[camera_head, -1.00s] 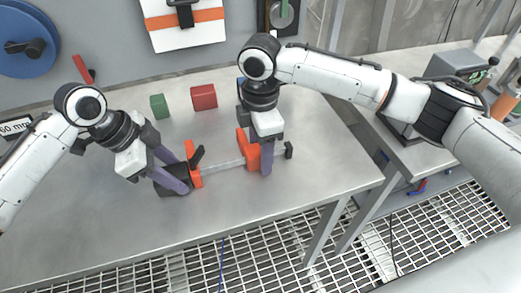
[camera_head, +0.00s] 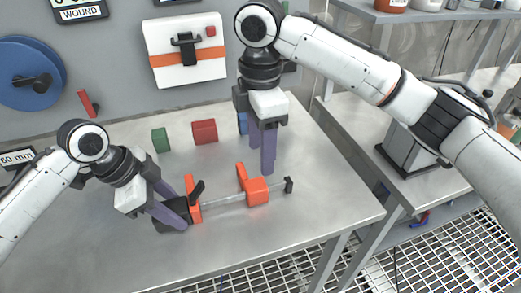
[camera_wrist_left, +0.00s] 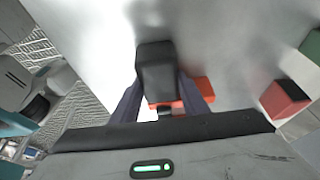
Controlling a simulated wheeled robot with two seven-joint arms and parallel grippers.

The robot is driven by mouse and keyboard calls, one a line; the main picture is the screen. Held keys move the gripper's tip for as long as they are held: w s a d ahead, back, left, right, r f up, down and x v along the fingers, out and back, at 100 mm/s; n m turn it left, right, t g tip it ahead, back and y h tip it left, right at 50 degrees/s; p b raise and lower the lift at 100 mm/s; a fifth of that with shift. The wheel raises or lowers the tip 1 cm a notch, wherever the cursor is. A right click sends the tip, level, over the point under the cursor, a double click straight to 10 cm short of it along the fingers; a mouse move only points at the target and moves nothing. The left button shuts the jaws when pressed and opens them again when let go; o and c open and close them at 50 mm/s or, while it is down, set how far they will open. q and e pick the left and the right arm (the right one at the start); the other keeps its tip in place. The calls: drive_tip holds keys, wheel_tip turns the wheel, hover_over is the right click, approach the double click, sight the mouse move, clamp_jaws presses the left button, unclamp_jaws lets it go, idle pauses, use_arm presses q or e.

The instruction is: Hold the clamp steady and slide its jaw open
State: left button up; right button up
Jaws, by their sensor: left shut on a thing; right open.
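The bar clamp lies on the steel table, with a fixed orange jaw (camera_head: 194,208), a steel bar (camera_head: 226,201) and a sliding orange jaw (camera_head: 258,192) partway along the bar. A gap separates the two jaws. My left gripper (camera_head: 180,212) is shut on the clamp's black handle (camera_head: 168,227) at its left end. The left wrist view shows the handle (camera_wrist_left: 156,72) between the fingers, with orange parts behind it. My right gripper (camera_head: 262,160) is open and empty, fingers pointing down, just behind the sliding jaw and apart from it.
A green block (camera_head: 160,140), a red block (camera_head: 204,132) and a partly hidden blue block (camera_head: 243,123) stand behind the clamp. A white case (camera_head: 186,68) is at the back wall. The table (camera_head: 110,260) is clear in front of the clamp. A second bench is at right.

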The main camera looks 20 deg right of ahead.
use_arm(q)
drive_tip(key=o, duration=1.2)
drive_tip(key=shift+r, duration=0.1)
